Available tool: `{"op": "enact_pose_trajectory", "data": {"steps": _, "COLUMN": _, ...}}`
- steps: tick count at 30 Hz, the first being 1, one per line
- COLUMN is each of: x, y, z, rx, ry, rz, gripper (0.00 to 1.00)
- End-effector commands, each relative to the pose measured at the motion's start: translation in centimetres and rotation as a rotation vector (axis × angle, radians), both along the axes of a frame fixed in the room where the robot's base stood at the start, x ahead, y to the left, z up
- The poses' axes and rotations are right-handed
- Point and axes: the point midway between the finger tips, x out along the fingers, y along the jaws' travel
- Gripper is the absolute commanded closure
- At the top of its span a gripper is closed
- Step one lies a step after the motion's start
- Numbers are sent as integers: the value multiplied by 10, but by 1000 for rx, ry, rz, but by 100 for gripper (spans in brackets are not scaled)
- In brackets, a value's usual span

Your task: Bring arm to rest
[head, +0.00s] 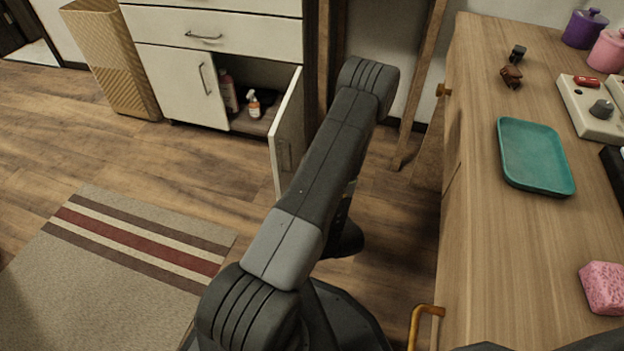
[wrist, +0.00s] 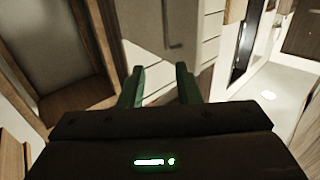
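My arm (head: 325,165) rises from the base in the head view, between the open cabinet and the wooden counter, and bends at its top joint. The gripper itself is hidden behind the arm links in the head view. In the wrist view my gripper (wrist: 159,88) shows two green fingers standing apart with an empty gap between them. A pale panel lies beyond the fingers. Nothing is held.
A white cabinet (head: 185,90) has an open door (head: 288,130) near the arm, with bottles inside. The wooden counter (head: 480,230) on the right bears a teal tray (head: 534,155) and a pink sponge (head: 603,286). A striped rug (head: 120,260) lies on open floor at left.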

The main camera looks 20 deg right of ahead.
Motion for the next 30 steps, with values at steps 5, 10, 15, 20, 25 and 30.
{"op": "enact_pose_trajectory", "data": {"steps": 5, "x": 0, "y": 0, "z": 0, "rx": 0, "ry": 0, "rz": 0, "gripper": 70}}
{"op": "enact_pose_trajectory", "data": {"steps": 10, "x": 0, "y": 0, "z": 0, "rx": 1, "ry": 0, "rz": 1, "gripper": 70}}
{"op": "enact_pose_trajectory", "data": {"steps": 15, "x": 5, "y": 1, "z": -1, "rx": 0, "ry": 0, "rz": 4, "gripper": 70}}
{"op": "enact_pose_trajectory", "data": {"steps": 20, "x": 20, "y": 1, "z": -2, "rx": -1, "ry": 1, "rz": 5, "gripper": 70}}
{"op": "enact_pose_trajectory", "data": {"steps": 25, "x": 44, "y": 2, "z": -2, "rx": -3, "ry": -1, "rz": 6, "gripper": 70}}
{"op": "enact_pose_trajectory", "data": {"steps": 30, "x": 72, "y": 2, "z": -2, "rx": -3, "ry": -1, "rz": 5, "gripper": 70}}
